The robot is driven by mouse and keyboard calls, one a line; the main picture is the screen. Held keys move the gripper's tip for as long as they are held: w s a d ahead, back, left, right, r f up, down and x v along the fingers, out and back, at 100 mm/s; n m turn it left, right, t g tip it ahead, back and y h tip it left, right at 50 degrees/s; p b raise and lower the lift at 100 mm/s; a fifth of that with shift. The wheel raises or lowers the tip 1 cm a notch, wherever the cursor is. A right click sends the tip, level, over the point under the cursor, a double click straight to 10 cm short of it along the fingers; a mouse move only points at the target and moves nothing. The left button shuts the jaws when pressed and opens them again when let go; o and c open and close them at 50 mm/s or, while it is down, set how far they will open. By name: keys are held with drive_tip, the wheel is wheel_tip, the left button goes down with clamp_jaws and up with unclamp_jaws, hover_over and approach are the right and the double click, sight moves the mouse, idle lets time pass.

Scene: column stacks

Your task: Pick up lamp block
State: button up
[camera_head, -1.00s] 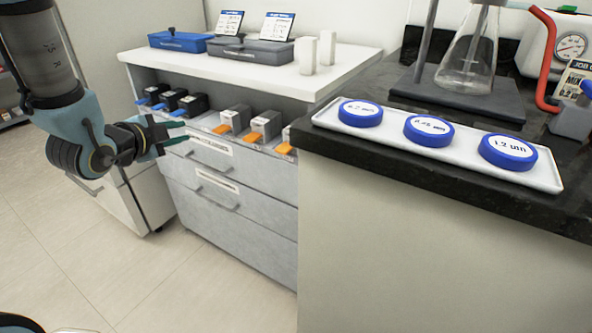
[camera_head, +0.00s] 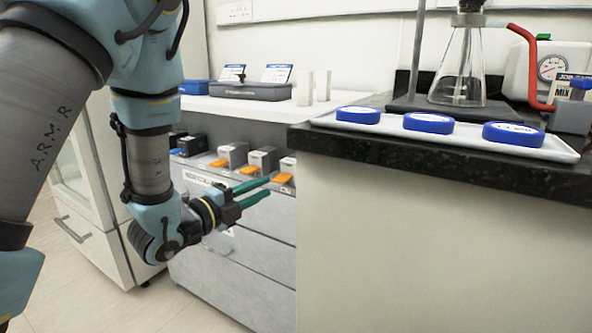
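Grey blocks with orange tabs stand in a row on the low shelf of the drawer cabinet: a left one (camera_head: 234,153), a middle one (camera_head: 262,160) and a right one (camera_head: 287,168), partly cut off by the counter. Dark blocks with blue tabs (camera_head: 190,145) stand to their left, partly behind my arm. I cannot read which is the lamp block. My gripper (camera_head: 268,188) points right, in front of the cabinet near the orange tabs. Its two green fingers are apart with nothing between them.
The dark counter (camera_head: 440,160) at right carries a white tray (camera_head: 560,153) with blue-rimmed discs (camera_head: 428,123) and a flask (camera_head: 461,75). The cabinet's white upper top (camera_head: 230,108) overhangs the blocks. A grey case (camera_head: 250,91) lies on it.

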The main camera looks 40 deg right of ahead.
sight(274, 178)
drive_tip(key=d, duration=0.2)
drive_tip(key=w+d, duration=0.1)
drive_tip(key=d, duration=0.2)
drive_tip(key=shift+d+r, duration=0.1)
drive_tip(key=shift+r, duration=0.05)
clamp_jaws()
idle(1.3)
